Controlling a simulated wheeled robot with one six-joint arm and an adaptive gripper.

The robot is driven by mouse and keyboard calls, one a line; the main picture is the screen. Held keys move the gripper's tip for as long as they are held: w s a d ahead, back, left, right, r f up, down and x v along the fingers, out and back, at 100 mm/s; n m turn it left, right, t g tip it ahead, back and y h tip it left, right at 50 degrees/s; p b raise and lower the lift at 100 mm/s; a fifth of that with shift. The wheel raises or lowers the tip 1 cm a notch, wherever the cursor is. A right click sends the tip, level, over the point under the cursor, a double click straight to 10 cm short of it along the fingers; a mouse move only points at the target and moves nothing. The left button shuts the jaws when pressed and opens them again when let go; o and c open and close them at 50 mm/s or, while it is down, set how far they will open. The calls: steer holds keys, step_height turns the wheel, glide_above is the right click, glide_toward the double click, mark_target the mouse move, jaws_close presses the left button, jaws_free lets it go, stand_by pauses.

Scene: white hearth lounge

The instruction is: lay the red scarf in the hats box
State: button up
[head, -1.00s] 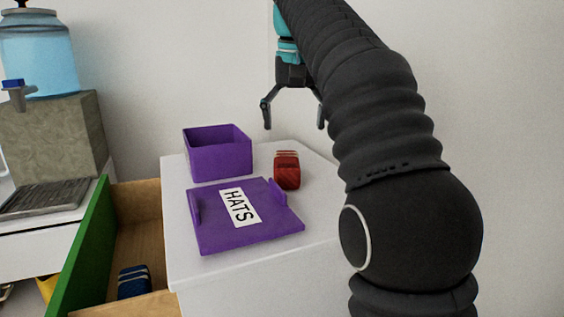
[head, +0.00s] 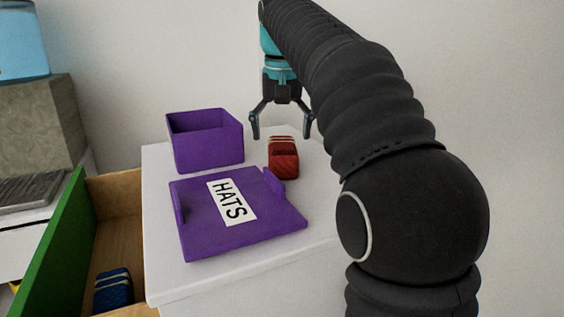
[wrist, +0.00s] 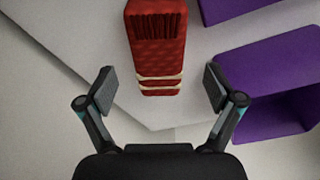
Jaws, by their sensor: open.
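The red scarf (head: 284,163), folded into a bundle with pale stripes at one end, lies on the white cabinet top. It also shows in the wrist view (wrist: 157,50), with its striped end toward my gripper. The open purple hats box (head: 208,155) stands to its left; its inside is only partly seen. The purple lid (head: 200,235) with a HATS label lies flat in front of the box. My gripper (head: 282,136) is open and empty, above the scarf's striped end. In the wrist view its fingertips (wrist: 158,88) are on either side of that end.
The white cabinet top (head: 250,270) has little free room around the lid. To the left, an open drawer with a green side (head: 55,240) holds a folded blue item (head: 113,290).

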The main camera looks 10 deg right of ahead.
mark_target(282, 145)
steer(key=shift+w+d+f+b, duration=0.15)
steer(key=shift+f+b, duration=0.25)
steer(key=shift+f, duration=1)
steer(key=shift+w+d+f+b, duration=0.1)
steer(key=shift+w+f+b, duration=0.25)
steer(key=shift+f, duration=1)
steer(key=shift+s, duration=0.1)
steer(key=c, duration=1.4)
steer(key=shift+r, duration=0.1)
steer(key=shift+r, duration=0.6)
step_height(282, 145, up, 3)
steer(key=shift+f+p, duration=0.1)
steer(key=shift+p, duration=0.65)
steer(key=s+d+r+p, duration=0.1)
steer(key=s+d+r, duration=0.5)
steer(key=d, duration=0.3)
steer(key=shift+s+d+r, duration=0.2)
steer(key=shift+s+r, duration=0.2)
steer(key=shift+r, duration=0.05)
